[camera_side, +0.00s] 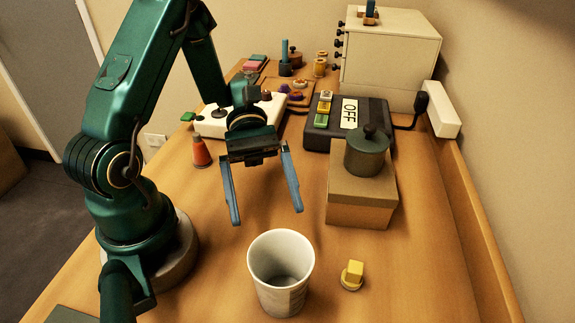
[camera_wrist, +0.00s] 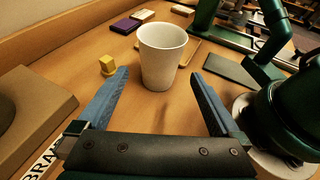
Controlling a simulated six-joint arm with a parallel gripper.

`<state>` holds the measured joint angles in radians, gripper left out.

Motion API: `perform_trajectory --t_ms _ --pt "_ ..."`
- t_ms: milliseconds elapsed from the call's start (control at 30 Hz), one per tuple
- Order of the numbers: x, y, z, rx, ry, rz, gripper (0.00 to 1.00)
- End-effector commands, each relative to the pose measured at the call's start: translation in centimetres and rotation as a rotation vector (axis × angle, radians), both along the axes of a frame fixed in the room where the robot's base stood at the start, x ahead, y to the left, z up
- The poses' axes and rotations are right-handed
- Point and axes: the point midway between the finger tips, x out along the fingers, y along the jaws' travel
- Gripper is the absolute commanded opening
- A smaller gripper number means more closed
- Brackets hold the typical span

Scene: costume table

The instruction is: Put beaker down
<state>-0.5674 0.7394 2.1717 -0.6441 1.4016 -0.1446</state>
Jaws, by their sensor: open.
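The beaker is a white, tapered cup (camera_side: 281,293) standing upright on the wooden table near the front of the side view. In the wrist view the beaker (camera_wrist: 161,70) stands just beyond my fingertips, centred between them, and it looks empty. My gripper (camera_side: 267,217) is open, with its two blue fingers spread wide and nothing between them. It hangs above the table, behind the beaker in the side view and apart from it. It also shows in the wrist view (camera_wrist: 160,75).
A small yellow piece (camera_side: 352,275) stands right of the beaker. A cardboard box (camera_side: 361,202) with a lidded dark pot (camera_side: 366,152) is behind it. An orange cone (camera_side: 200,152), a white joystick box (camera_side: 215,125) and a black box marked OFF (camera_side: 320,130) stand farther back.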

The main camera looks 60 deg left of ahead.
Motion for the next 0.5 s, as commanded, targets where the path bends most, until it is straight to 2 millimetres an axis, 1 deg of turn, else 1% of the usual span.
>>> perform_trajectory --t_ms 33,100,267,367,500 --pt "0.2 0.5 0.1 0.001 -0.003 0.002 1.00" --pt "0.3 1.0 0.3 0.002 0.000 0.001 1.00" --pt "0.2 1.4 0.7 0.032 -0.029 -0.029 1.00" --pt "-0.4 1.3 1.1 0.108 -0.106 -0.102 1.00" --pt "-1.4 1.3 1.7 0.278 -0.291 -0.261 1.00"
